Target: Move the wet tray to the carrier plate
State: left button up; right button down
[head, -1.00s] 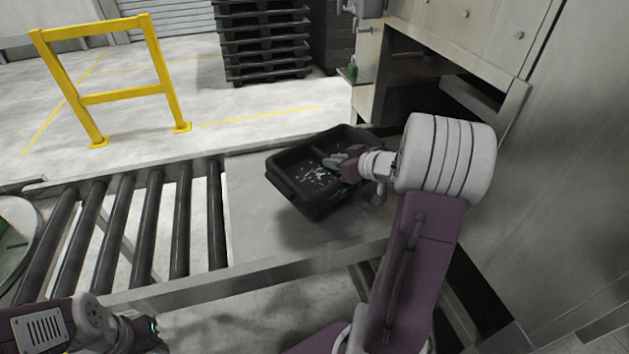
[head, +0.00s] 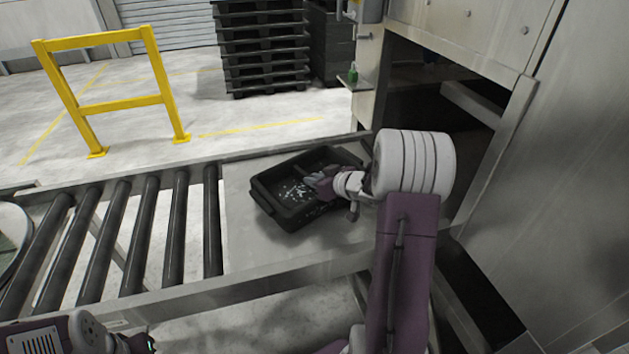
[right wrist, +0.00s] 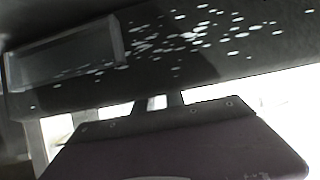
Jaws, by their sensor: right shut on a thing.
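The wet tray (head: 272,207) is a black, open box with white water drops on its floor. It is over the flat grey plate (head: 245,250) at the right end of the rollers; I cannot tell if its underside touches. My right gripper (head: 322,182) is shut on the tray at its right side. In the right wrist view, the tray's dark, droplet-covered surface (right wrist: 200,65) fills the top. My left gripper (head: 145,342) is low at the bottom left, away from the tray, its fingers mostly cut off. I cannot identify a separate carrier plate.
A roller conveyor (head: 145,225) runs left of the plate. The dark opening of a grey machine (head: 430,90) is at the right, beside my right arm. A round green-topped thing (head: 8,245) shows at the left edge. A yellow barrier (head: 120,104) and stacked pallets (head: 262,50) stand behind.

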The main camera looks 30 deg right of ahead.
jog(key=c, duration=1.4)
grip_release()
jog(key=shift+f, duration=0.2)
jog(key=shift+r, duration=0.3)
jog(key=p+v, duration=0.3)
jog(key=v, duration=0.9)
jog(key=shift+s+f, duration=0.1)
jog(key=shift+f, duration=0.05)
